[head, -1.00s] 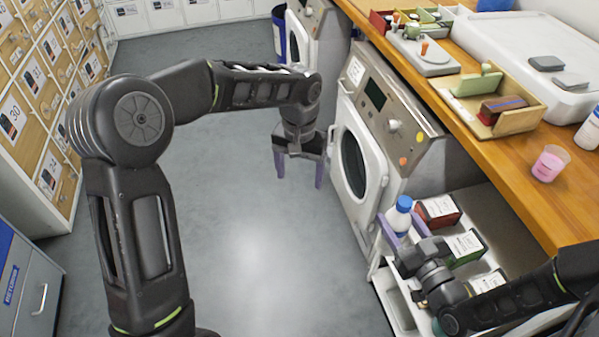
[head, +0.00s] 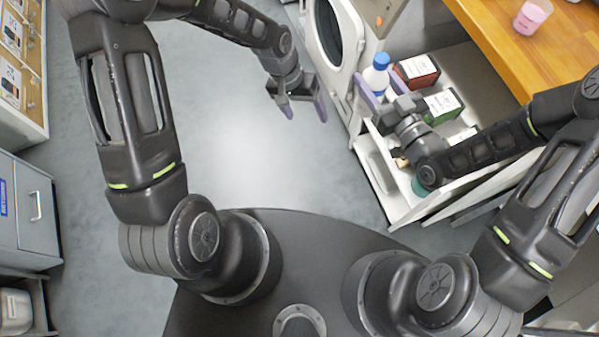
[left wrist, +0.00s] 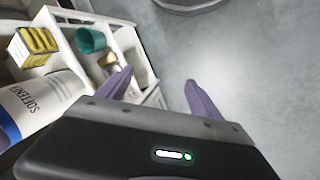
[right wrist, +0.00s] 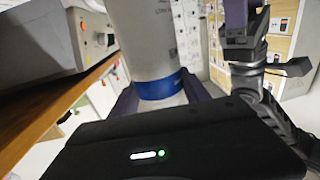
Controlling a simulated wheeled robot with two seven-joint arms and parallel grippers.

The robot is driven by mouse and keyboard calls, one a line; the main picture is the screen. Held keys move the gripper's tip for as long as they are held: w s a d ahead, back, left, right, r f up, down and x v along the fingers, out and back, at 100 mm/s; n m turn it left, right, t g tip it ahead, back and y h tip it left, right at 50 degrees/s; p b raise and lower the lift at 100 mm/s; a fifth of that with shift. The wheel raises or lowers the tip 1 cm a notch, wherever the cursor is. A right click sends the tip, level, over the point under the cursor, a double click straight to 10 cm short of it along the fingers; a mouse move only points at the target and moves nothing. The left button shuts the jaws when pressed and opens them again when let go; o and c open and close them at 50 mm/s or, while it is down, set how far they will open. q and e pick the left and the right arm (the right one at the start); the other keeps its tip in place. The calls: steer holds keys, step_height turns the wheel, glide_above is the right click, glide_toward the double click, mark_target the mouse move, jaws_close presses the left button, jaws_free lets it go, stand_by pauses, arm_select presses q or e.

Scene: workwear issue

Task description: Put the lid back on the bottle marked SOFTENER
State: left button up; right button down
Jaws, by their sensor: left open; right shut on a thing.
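A white bottle (head: 376,79) with a blue top (head: 381,61) stands upright at the outer end of the pull-out tray. Its label reads SOFTENER, partly cut off, in the left wrist view (left wrist: 45,98). The blue top looks like a cap; I cannot tell how it is seated. My right gripper (head: 378,92) is shut on the bottle; its fingers flank the body near a blue band in the right wrist view (right wrist: 162,87). My left gripper (head: 304,110) is open and empty, left of the bottle, pointing down over clear floor.
The white tray (head: 378,165) also holds a red box (head: 418,70), a green box (head: 441,106) and a teal cup (left wrist: 90,40). A washer door (head: 333,32) stands behind. Floor at left is free.

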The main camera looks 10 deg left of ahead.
arm_select(q)
steer(key=s+d+f+n, duration=0.1)
steer(key=s+f, duration=0.5)
steer(key=s, duration=0.2)
steer(key=s+d+f+n, duration=0.1)
steer(key=s+d+f, duration=0.1)
steer(key=s+f, duration=0.3)
steer(key=s, duration=0.4)
steer(key=shift+s+f+t+h, duration=0.3)
steer(key=shift+f+t+h, duration=0.05)
steer(key=shift+t+h, duration=0.05)
